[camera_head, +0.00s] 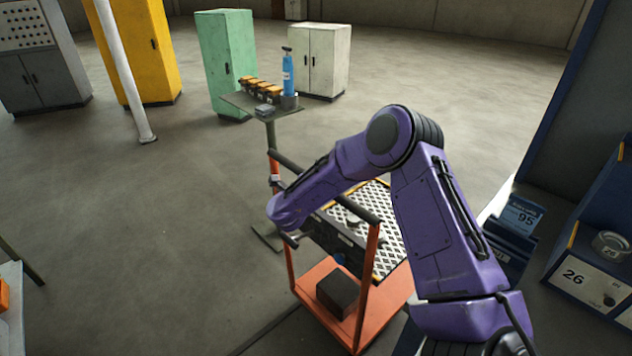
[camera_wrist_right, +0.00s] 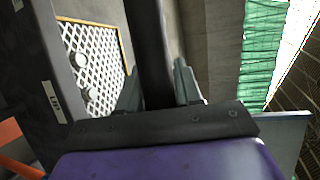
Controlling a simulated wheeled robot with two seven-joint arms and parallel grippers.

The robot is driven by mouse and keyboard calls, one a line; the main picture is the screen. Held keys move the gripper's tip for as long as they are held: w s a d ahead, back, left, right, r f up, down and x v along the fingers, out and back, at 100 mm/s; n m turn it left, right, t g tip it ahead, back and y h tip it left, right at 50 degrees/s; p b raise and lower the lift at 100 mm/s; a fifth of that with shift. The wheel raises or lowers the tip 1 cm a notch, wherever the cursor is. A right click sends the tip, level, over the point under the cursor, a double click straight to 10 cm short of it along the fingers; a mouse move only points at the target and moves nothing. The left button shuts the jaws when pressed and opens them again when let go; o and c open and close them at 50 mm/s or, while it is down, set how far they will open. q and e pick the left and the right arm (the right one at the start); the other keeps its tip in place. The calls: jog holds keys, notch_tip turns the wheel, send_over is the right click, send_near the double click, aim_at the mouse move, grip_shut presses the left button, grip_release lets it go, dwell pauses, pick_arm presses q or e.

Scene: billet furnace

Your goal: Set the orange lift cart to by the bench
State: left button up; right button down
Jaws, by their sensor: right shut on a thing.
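The orange lift cart (camera_head: 378,309) stands in the lower middle of the head view, with orange posts, an orange lower deck and a patterned upper deck (camera_head: 387,240). Its dark handle bar (camera_head: 350,205) runs along the near side. My right arm reaches over the cart from the right, and its wrist covers part of the handle. In the wrist view the right gripper (camera_wrist_right: 157,82) is shut on the dark bar (camera_wrist_right: 148,40), with a finger on each side. My left gripper is out of view. I cannot tell which piece of furniture is the bench.
A dark box (camera_head: 338,292) rests on the lower deck. Blue shelving (camera_head: 590,275) stands close on the right. A pale table edge (camera_head: 12,335) shows at lower left. The left-centre floor is open.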

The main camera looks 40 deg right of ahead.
jog(key=shift+d+r, duration=0.1)
jog(key=shift+r, duration=0.1)
jog(key=c, duration=0.8)
grip_release()
jog(key=shift+c, duration=0.2)
jog(key=shift+f, duration=0.1)
jog(key=b+v, duration=0.2)
jog(key=v, duration=0.8)
jog(key=shift+a+b, duration=0.2)
jog(key=shift+b, duration=0.15)
jog(key=shift+s, duration=0.15)
